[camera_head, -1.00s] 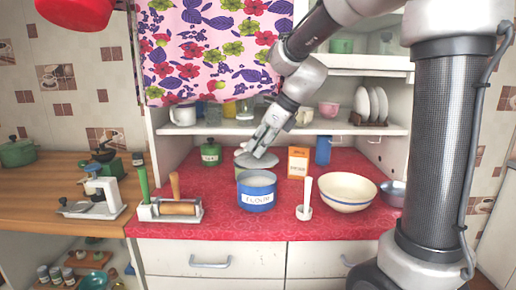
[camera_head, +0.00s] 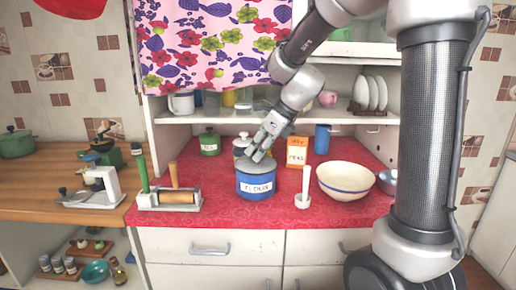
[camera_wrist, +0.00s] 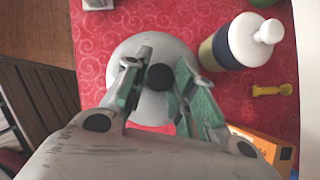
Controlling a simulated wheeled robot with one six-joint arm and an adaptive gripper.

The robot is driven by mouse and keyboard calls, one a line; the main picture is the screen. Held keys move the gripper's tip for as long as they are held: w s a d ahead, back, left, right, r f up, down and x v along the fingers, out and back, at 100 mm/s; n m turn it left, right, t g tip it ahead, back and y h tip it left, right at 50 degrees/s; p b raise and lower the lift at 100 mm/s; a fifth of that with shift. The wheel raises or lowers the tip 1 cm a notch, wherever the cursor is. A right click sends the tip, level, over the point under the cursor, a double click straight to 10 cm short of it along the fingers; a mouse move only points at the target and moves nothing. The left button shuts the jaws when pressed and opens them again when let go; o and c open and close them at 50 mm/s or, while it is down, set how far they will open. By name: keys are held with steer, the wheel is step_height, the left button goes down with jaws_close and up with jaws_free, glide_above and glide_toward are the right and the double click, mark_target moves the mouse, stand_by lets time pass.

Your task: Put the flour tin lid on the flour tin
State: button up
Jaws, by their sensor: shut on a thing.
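The blue flour tin (camera_head: 256,186), with a white label, stands upright on the red counter. The pale grey flour tin lid (camera_wrist: 140,106) is a round disc with a dark knob in the wrist view. My gripper (camera_head: 257,157) is above the tin, pointing down, with its fingers closed on either side of the knob (camera_wrist: 159,77). In the head view the lid is at the tin's top rim, partly covered by the fingers. I cannot tell whether it rests on the rim or hovers just above it. The tin is hidden under the lid in the wrist view.
A white-lidded canister (camera_wrist: 235,42) stands close behind the tin. An orange box (camera_head: 297,152) is at its back right. Counter in front is clear.

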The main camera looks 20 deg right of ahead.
steer(key=shift+f, duration=0.3)
stand_by(0.6)
steer(key=o, duration=1.1)
steer(key=shift+r, duration=0.15)
steer(key=shift+r, duration=2.9)
